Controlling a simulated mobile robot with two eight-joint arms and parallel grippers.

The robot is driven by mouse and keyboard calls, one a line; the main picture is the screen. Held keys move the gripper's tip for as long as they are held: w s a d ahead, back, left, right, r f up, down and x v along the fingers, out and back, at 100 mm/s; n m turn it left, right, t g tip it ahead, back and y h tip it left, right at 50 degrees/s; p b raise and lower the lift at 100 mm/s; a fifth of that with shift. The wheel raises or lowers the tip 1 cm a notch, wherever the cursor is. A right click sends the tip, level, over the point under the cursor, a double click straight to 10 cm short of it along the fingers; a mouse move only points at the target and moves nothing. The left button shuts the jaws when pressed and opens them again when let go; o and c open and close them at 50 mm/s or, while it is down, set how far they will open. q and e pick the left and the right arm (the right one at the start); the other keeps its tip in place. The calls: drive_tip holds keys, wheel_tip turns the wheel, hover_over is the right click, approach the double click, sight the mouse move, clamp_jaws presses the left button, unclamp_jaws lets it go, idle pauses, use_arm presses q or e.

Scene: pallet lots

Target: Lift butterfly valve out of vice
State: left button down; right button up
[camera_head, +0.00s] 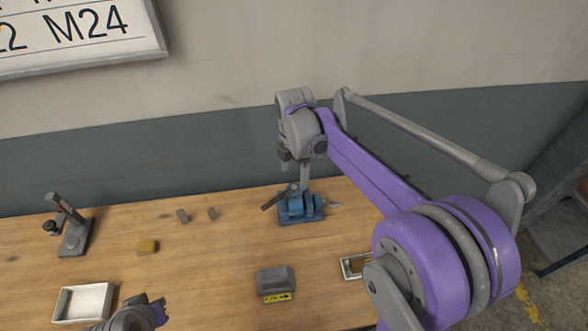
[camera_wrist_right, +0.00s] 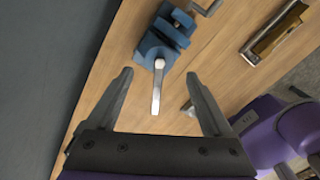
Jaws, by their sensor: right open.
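A blue vice (camera_head: 291,211) stands near the back of the wooden bench; it also shows at the top of the right wrist view (camera_wrist_right: 160,51). A pale grey lever (camera_wrist_right: 157,92), apparently the butterfly valve's, reaches from the vice towards my wrist camera. The valve body cannot be made out. My right gripper (camera_wrist_right: 158,77) is open, with the lever between its spread fingers and a visible gap on each side. In the head view the right gripper (camera_head: 291,165) is above the vice, small and partly merged with the wrist. My left gripper (camera_head: 155,310) is at the bottom left; its fingers are unclear.
A grey block with a yellow label (camera_head: 275,281) and a small tray (camera_head: 350,272) lie in front of the vice. The wall is close behind.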

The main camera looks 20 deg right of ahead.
sight(296, 187)
drive_tip(key=shift+f+b, duration=1.45)
drive_tip(key=shift+f, duration=1.75)
use_arm(q)
drive_tip(key=f, duration=0.1)
drive_tip(key=s+f, duration=0.1)
drive_tip(key=f, duration=0.2)
drive_tip(key=shift+s+f, duration=0.25)
drive_tip(key=shift+s, duration=0.15)
use_arm(e)
clamp_jaws()
use_arm(q)
drive_tip(key=shift+w, duration=0.1)
use_arm(e)
drive_tip(key=shift+d+r, duration=0.2)
use_arm(q)
drive_tip(key=shift+r, duration=0.2)
use_arm(e)
drive_tip(key=shift+r, duration=0.15)
